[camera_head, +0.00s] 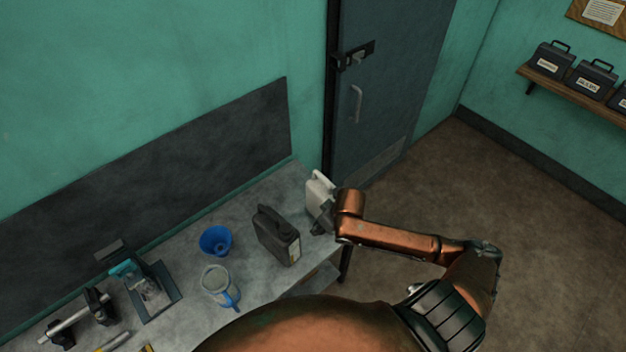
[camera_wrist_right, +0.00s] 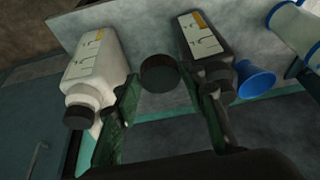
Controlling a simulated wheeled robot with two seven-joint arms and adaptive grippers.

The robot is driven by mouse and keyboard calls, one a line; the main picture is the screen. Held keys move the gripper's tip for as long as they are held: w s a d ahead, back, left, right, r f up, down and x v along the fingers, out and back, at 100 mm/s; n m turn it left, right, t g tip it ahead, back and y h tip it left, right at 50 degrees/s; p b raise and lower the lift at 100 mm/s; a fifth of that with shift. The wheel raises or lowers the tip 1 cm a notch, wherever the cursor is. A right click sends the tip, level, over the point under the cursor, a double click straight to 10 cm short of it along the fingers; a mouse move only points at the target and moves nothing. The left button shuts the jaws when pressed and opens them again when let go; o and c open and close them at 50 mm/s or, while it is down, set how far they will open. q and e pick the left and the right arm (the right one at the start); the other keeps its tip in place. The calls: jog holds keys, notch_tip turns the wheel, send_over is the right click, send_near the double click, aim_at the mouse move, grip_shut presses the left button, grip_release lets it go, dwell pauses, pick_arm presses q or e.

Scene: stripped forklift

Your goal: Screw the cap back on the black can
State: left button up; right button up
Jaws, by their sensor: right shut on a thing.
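The black can (camera_head: 275,236) stands upright on the workbench and shows a yellow and white label in the right wrist view (camera_wrist_right: 200,38). Its neck is partly hidden there behind a finger. My right gripper (camera_wrist_right: 161,76) is shut on a round black cap (camera_wrist_right: 160,73), which sits between its green fingertips, apart from the can. In the head view my right gripper (camera_head: 322,217) is beside the white can (camera_head: 318,192), to the right of the black can; the cap is hidden there. My left gripper is not in view.
The white can, with its own dark cap, also shows in the right wrist view (camera_wrist_right: 97,65). A blue funnel (camera_head: 215,240), a white-and-blue jug (camera_head: 218,285) and a grey tray (camera_head: 160,305) stand on the grey workbench (camera_head: 190,330). The wall is close behind.

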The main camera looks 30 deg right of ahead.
jog(key=s+a+f+m+h+b, duration=0.15)
jog(key=s+a+f+b, duration=0.3)
jog(key=a, duration=0.45)
pick_arm(q)
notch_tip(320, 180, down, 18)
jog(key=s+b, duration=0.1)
jog(key=b, duration=1.2)
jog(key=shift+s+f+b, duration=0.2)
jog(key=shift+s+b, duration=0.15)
jog(key=shift+b, duration=0.05)
pick_arm(e)
jog(key=s+a+f, duration=0.1)
jog(key=a+f, duration=0.2)
jog(key=f, duration=1)
jog(key=shift+f+m, duration=0.2)
jog(key=shift+m, duration=0.25)
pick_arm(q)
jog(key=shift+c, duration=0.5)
pick_arm(e)
jog(key=shift+s+a+y, duration=0.1)
jog(key=shift+y, duration=0.15)
